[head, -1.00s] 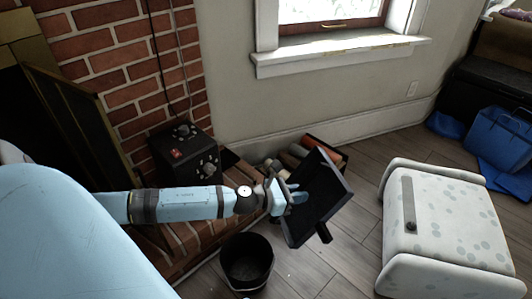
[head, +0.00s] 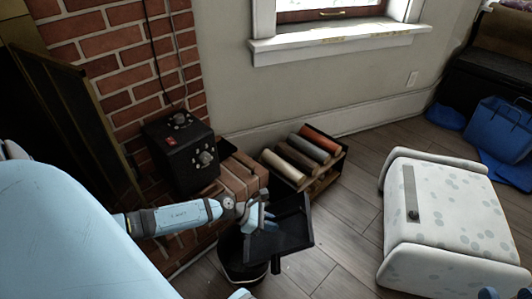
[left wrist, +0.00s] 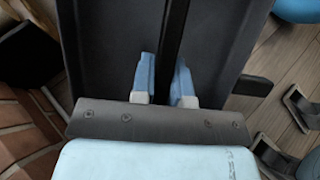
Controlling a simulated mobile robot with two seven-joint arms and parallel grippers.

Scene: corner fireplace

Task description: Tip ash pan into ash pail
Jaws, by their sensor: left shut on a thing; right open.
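My left gripper (head: 262,216) is shut on the black ash pan (head: 292,236). In the left wrist view its two blue fingers (left wrist: 166,82) close on a dark ridge along the middle of the pan (left wrist: 105,45). The pan is held with its left part overlapping the black ash pail (head: 234,262) in the head view; the gap between them cannot be judged. The pail stands upright on the floor, its rim partly hidden by the arm and pan. I cannot make out any ash. My right gripper (head: 505,294) shows only blue fingertips, apart, at the bottom right edge.
A black box with knobs (head: 182,152) stands on the brick hearth, beside the brick wall. A low rack of coloured rolls (head: 305,152) is behind the pan. Wooden floor (head: 345,235) is clear between pan and bench.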

